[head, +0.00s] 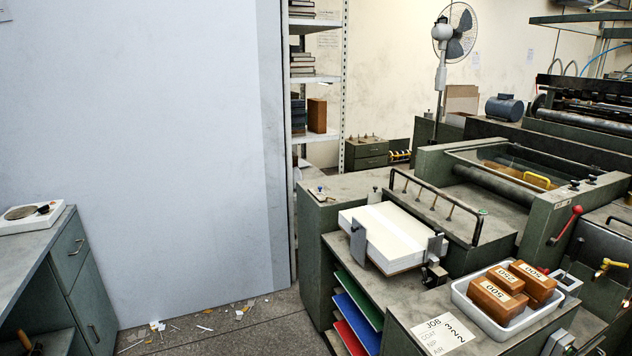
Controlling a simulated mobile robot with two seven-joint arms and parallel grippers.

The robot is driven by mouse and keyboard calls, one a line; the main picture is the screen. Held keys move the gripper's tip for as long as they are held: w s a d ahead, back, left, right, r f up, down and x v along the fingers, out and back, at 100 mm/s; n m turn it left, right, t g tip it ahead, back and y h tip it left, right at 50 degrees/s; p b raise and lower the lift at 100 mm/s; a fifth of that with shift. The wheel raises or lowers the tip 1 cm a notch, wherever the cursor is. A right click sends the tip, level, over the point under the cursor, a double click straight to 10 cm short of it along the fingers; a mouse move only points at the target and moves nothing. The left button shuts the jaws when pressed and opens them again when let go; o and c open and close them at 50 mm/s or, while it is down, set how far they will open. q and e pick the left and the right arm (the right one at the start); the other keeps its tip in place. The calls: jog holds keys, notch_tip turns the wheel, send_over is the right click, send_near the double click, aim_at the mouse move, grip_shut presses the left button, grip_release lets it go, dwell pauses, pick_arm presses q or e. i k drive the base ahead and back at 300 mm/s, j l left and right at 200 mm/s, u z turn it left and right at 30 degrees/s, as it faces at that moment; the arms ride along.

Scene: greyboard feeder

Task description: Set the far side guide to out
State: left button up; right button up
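A white board stack (388,238) lies on the feeder table of the green machine, right of centre in the head view. A grey upright metal plate (358,245) stands against the stack's left front side. A second grey plate (435,247) stands at its right front corner, with a dark clamp block (434,274) below it. A smaller grey upright piece (374,195) shows at the stack's back edge. I cannot tell from this view which of these is the far side guide, or its setting. Neither of my grippers is in view.
A white tray (462,300) with brown weights (497,294) and a JOB card (442,334) sit on the near cabinet. A dark rail (440,200) crosses behind the stack. A red-knobbed lever (567,224) stands at right. Littered floor (225,322) is open at left.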

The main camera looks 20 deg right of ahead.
aim_at(374, 196)
jog(key=i+j+z, duration=0.15)
jog(key=i, duration=1.2)
jog(key=i+j+z, duration=0.15)
jog(key=i+z, duration=0.2)
jog(key=i, duration=0.2)
jog(key=i+j+z, duration=0.75)
jog(key=i, duration=0.25)
jog(key=j, duration=0.1)
